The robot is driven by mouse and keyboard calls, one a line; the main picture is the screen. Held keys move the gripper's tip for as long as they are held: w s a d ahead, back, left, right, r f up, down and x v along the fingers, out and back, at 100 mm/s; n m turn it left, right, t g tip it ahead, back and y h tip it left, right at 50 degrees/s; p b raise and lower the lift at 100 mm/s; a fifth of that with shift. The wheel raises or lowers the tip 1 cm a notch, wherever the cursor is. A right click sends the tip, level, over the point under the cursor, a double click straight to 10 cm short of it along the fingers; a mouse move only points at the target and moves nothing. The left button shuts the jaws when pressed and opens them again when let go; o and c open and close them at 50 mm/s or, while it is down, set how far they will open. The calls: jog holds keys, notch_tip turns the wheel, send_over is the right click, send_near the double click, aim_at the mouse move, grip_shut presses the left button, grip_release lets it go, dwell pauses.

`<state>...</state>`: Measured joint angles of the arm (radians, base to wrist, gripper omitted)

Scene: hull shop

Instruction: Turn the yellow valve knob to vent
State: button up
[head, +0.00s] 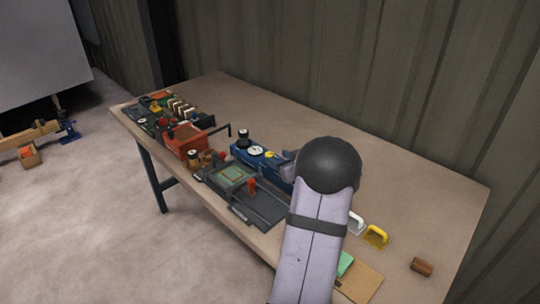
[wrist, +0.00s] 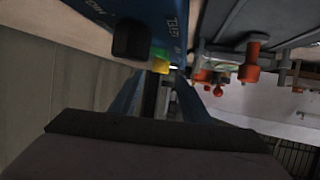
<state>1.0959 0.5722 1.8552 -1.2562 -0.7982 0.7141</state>
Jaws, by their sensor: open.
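The blue valve box (head: 245,158) stands on the workbench in the head view, with a small yellow part (head: 270,155) on its top near my arm. In the wrist view the blue box (wrist: 150,20) fills the top, with lettering too small to read surely. The yellow knob (wrist: 161,67) shows at its edge, beside a green patch (wrist: 158,53) and a black block (wrist: 131,40). My gripper (wrist: 168,78) is open, its fingers pointing at the yellow knob; contact cannot be told. In the head view my arm hides most of the gripper.
In the head view a grey fixture (head: 258,207) with an orange-red knob (head: 252,186) sits in front of the blue box. A red bin (head: 185,139) is to its left. Yellow handle (head: 376,236) and brown cylinder (head: 422,267) lie right. The bench's (head: 400,185) back right is clear.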

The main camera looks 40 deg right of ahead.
aim_at(271, 155)
jog(key=shift+p+x, duration=0.3)
jog(key=shift+x, duration=3.05)
jog(key=c, duration=1)
jog(key=shift+c, duration=0.2)
